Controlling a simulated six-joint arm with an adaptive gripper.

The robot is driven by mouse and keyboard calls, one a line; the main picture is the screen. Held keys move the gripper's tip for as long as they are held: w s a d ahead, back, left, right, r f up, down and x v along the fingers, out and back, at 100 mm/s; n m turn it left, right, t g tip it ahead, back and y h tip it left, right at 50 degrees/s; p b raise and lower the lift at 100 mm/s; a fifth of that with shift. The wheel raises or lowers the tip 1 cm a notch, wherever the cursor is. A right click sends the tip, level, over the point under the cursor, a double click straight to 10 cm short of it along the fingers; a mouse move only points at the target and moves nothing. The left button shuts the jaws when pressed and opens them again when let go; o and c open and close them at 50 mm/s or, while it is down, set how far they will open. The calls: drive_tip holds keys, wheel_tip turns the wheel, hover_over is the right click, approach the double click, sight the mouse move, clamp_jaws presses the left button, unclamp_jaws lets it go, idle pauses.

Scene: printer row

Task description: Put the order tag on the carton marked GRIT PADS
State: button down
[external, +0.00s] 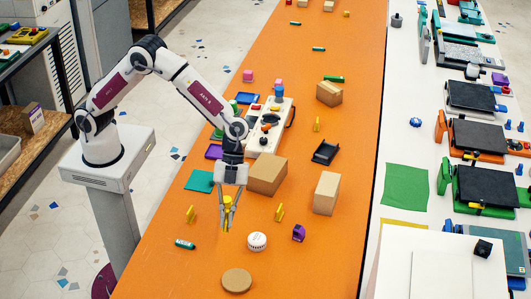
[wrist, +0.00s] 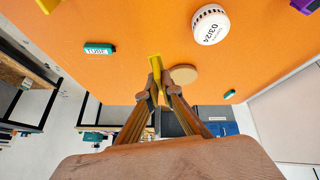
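My gripper (external: 227,205) points down over the orange table and is shut on a yellow tag (external: 227,217). The tag also shows between the fingertips (wrist: 160,78) in the wrist view, as a yellow strip (wrist: 154,66). It seems held above the table. Brown cartons stand on the table: a wide one (external: 267,175) just right of my gripper, a tall one (external: 326,193) further right, and another (external: 329,94) farther back. No GRIT PADS lettering is readable on any of them. Similar yellow pieces stand at left (external: 190,214), right (external: 279,213) and farther back (external: 316,124).
A white round container (external: 257,241), a brown disc (external: 237,280), a green tube (external: 185,244) and a purple piece (external: 298,233) lie near my gripper. A black tray (external: 325,152) and a white panel with knobs (external: 268,128) are behind. Printers line the white bench at right.

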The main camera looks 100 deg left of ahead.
drive_tip(key=w+a+r+n+t+y, duration=0.2)
drive_tip(key=w+a+n, duration=0.3)
drive_tip(key=w+a, duration=0.3)
drive_tip(key=w+a+r+n+t+y, duration=0.2)
drive_tip(key=w+a+r+n, duration=0.3)
drive_tip(key=w+a, duration=0.4)
drive_tip(key=w+a+r+n+t+y, duration=0.2)
drive_tip(key=w+a+r+n, duration=0.2)
drive_tip(key=w+a, duration=0.5)
drive_tip(key=shift+w+n, duration=0.25)
drive_tip(key=shift+n, duration=0.45)
drive_tip(key=shift+a, duration=0.1)
approach(336, 184)
drive_tip(key=shift+w+d+f, duration=0.1)
drive_tip(key=shift+w+d, duration=0.05)
drive_tip(key=shift+w, duration=0.5)
drive_tip(key=shift+w+d+f, duration=0.1)
drive_tip(key=shift+w, duration=0.5)
drive_tip(key=shift+f, duration=0.15)
drive_tip(key=shift+f, duration=1.75)
drive_tip(key=shift+f, duration=0.1)
